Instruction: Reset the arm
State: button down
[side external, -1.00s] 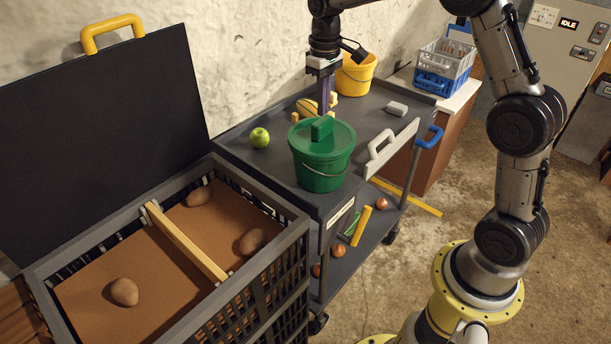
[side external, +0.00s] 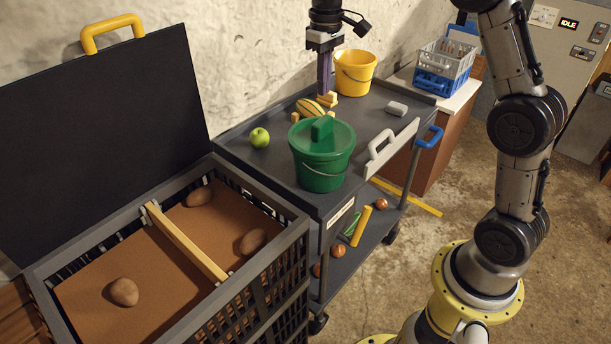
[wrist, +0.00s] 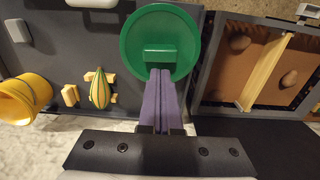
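My gripper (side external: 325,93) hangs over the cart, pointing down, above and behind the green lidded bucket (side external: 322,160) in the side external view. Its purple fingers (wrist: 157,92) lie side by side in the wrist view, with nothing visible between them. In that view the fingertips overlap the near edge of the bucket's green lid (wrist: 150,25), but the side view shows them higher up. The lid sits on the bucket with its block handle on top.
The dark cart top (side external: 252,172) holds a green apple (side external: 259,137), a striped squash (side external: 308,107), a yellow bucket (side external: 355,73) and a grey block (side external: 397,108). An open-lidded crate (side external: 297,250) with several brown potatoes and a wooden divider (side external: 186,243) stands at left.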

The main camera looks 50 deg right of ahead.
jog(key=s+a+r+n+t, duration=0.1)
jog(key=s+a+r+t, duration=0.35)
jog(key=s+r, duration=0.8)
jog(key=s+a+f, duration=0.2)
jog(key=s+f, duration=0.4)
jog(key=s, duration=0.2)
jog(key=s+a+f+m+t, duration=0.1)
jog(key=s+a+f, duration=0.1)
jog(key=s+f, duration=0.3)
jog(key=s, duration=0.3)
jog(key=shift+f, duration=0.4)
